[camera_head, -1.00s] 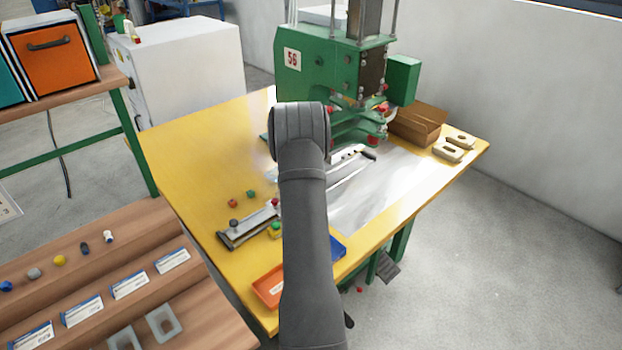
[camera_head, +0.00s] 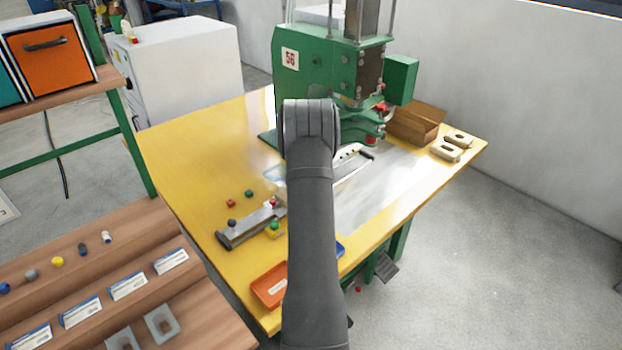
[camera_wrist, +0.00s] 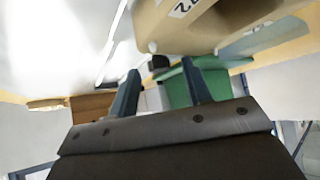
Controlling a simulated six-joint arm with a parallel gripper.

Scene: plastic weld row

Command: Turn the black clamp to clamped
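A small black knob (camera_head: 232,222) shows at the left end of a dark grey bar (camera_head: 240,232) on the yellow table; I cannot tell for sure if it is the black clamp or how it is turned. A second black piece (camera_head: 366,154) lies at the far end of a long strip near the green press. My gripper is hidden behind my own arm in the head view. In the wrist view its two fingers (camera_wrist: 161,88) stand apart with nothing held between them. A large beige part with a numbered label (camera_wrist: 215,22) hangs close above them.
The green press (camera_head: 325,65) stands at the back of the yellow table (camera_head: 190,150). A cardboard box (camera_head: 415,122) and two beige pieces (camera_head: 446,152) lie at right. An orange tray (camera_head: 270,285) is at the front. Small red and green pieces (camera_head: 249,193) lie near the bar.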

